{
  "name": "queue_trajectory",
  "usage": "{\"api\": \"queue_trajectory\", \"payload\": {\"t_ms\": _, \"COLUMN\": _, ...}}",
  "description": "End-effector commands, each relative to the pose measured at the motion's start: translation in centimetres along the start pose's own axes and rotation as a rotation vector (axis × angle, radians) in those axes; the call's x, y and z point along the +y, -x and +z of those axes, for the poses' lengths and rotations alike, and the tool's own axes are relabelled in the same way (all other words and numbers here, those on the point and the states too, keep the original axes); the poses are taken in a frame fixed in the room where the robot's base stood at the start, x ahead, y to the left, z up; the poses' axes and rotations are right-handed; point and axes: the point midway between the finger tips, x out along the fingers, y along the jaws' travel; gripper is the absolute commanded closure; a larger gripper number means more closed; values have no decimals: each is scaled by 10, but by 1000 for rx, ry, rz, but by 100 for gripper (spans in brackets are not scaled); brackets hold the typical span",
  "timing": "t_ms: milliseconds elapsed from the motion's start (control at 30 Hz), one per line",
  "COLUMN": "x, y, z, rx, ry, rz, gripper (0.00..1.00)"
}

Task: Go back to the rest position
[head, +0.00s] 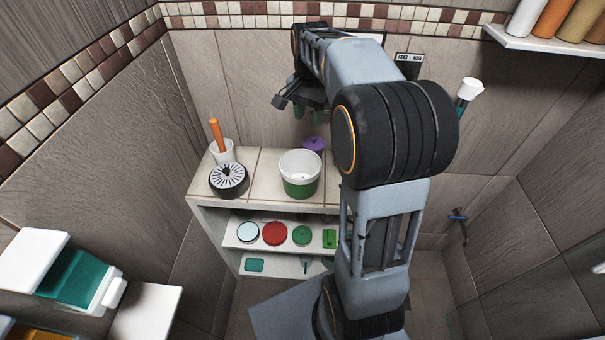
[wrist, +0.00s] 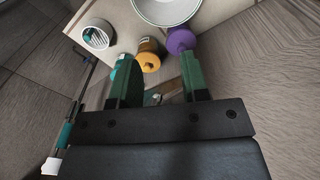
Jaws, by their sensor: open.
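My gripper (head: 308,112) is raised above the back of the tiled shelf unit (head: 262,188), close to the rear wall. Its green fingers are apart with nothing between them, and it also shows open in the wrist view (wrist: 157,65). In the wrist view a purple object (wrist: 180,40) and an orange object (wrist: 149,58) lie beyond the fingertips. The purple object (head: 314,144) stands at the back of the shelf top in the head view, below the gripper. My arm is bent and hides part of the shelf's right side.
On the shelf top are a white and green pot (head: 300,172), a black and white round item (head: 228,180) and a white cup (head: 222,151) with an orange handle. Lower shelves hold several small items. A wall shelf (head: 540,44) with bottles is at upper right.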

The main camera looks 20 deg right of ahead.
Motion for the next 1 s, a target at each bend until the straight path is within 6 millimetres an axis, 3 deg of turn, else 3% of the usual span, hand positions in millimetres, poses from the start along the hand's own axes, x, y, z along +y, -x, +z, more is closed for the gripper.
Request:
{"api": "queue_trajectory", "payload": {"t_ms": 633, "x": -2, "y": 1, "z": -2, "rx": 11, "ry": 48, "rz": -9, "gripper": 58}}
{"api": "queue_trajectory", "payload": {"t_ms": 733, "x": -2, "y": -17, "z": -2, "rx": 21, "ry": 168, "rz": -15, "gripper": 58}}
{"api": "queue_trajectory", "payload": {"t_ms": 867, "x": 13, "y": -38, "z": 26, "rx": 58, "ry": 387, "rz": -33, "gripper": 58}}
{"api": "queue_trajectory", "payload": {"t_ms": 1000, "x": 33, "y": -49, "z": 76, "rx": 135, "ry": 629, "rz": -66, "gripper": 58}}
